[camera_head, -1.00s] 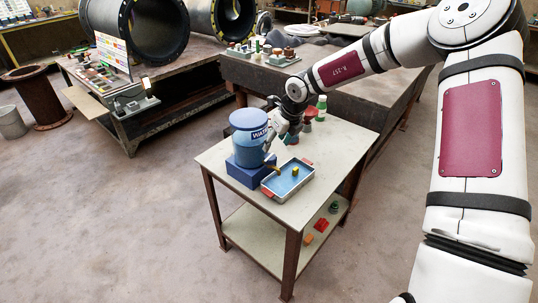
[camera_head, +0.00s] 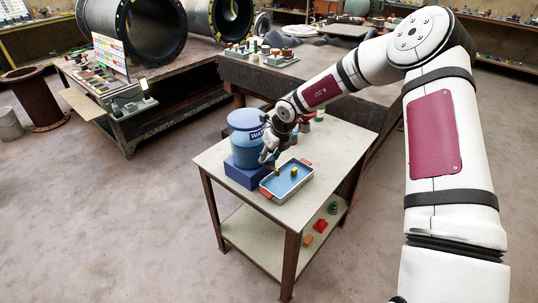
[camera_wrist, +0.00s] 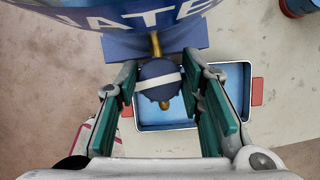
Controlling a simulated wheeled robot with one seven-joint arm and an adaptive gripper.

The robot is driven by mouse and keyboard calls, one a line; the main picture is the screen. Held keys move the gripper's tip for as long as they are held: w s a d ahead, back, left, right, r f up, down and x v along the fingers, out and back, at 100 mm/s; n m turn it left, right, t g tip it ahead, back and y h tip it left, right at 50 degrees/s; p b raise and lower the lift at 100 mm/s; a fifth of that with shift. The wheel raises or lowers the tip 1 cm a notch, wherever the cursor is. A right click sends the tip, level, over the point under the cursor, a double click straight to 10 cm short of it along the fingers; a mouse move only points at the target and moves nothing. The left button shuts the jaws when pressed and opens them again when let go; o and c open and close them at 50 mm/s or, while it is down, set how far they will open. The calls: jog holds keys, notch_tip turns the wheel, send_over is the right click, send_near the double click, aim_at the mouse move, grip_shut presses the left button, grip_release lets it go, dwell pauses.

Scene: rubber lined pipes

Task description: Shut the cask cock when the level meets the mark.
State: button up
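The blue cask (camera_head: 243,145), lettered "WATER" on its front, stands on a blue block on the small table. In the wrist view a brass cock (camera_wrist: 155,44) juts from it, with a round blue handle (camera_wrist: 160,80) crossed by a white stripe. A shallow tray (camera_head: 302,185) with blue liquid sits below the cock; a small yellow object (camera_head: 294,171) shows in it. My gripper (camera_wrist: 160,97) is open, its green-padded fingers on either side of the handle with gaps visible. The level mark cannot be made out.
Red and green items (camera_head: 304,122) stand behind the cask on the table (camera_head: 325,160). Small coloured parts (camera_head: 320,227) lie on its lower shelf. In the wrist view a blue and red object (camera_wrist: 297,6) is at the upper right. The front right of the tabletop is clear.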

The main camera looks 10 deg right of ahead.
jog(key=c, duration=0.3)
jog(key=shift+c, duration=0.2)
jog(key=shift+m+p, duration=0.35)
jog(key=shift+m, duration=0.35)
jog(key=o, duration=1.2)
jog(key=shift+c, duration=0.2)
jog(key=v, duration=1.2)
jog(key=shift+s+a, duration=0.15)
jog(key=shift+a, duration=0.1)
